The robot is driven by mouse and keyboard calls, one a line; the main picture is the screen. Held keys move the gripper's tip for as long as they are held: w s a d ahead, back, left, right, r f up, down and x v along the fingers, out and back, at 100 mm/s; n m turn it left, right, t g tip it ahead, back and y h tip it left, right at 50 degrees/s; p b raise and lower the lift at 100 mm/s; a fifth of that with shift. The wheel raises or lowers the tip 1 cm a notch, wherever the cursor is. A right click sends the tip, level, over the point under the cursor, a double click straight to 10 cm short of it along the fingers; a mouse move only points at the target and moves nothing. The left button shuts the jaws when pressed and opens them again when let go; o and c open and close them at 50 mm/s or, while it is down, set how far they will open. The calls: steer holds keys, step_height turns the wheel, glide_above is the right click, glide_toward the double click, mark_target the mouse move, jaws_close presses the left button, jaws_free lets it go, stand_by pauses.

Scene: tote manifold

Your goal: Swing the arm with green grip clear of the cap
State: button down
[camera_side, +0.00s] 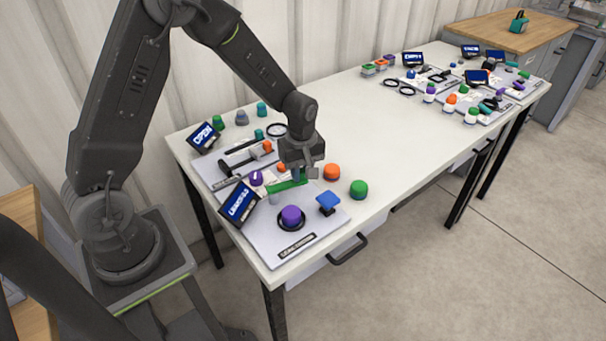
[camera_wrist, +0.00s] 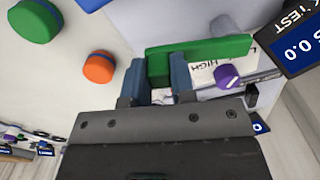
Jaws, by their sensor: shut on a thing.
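The arm with the green grip shows as a flat green bar (camera_side: 287,187) on the near grey board, and fills the upper middle of the wrist view (camera_wrist: 212,46). My gripper (camera_wrist: 155,80) is shut on its green grip, with one blue-grey finger on each side; in the side view my gripper (camera_side: 299,174) comes down at the bar's right end. A purple cap (camera_side: 291,215) stands in a black ring on the same board, in front of the bar, with a gap between them in the picture. A smaller purple knob (camera_side: 256,178) stands near the bar's left end.
A blue T-shaped piece (camera_side: 328,201) stands on the board right of the cap. An orange cap (camera_side: 332,172) and a green cap (camera_side: 359,188) stand on the bare table. A tilted screen (camera_side: 238,203) edges the board at left. The middle of the table is clear.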

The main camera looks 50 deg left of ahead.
steer(key=shift+w+a+n, duration=0.15)
steer(key=shift+a+n, duration=0.15)
steer(key=shift+n, duration=0.1)
stand_by(0.3)
steer(key=c, duration=1)
jaws_free()
steer(key=shift+o, duration=0.2)
step_height(320, 180, up, 14)
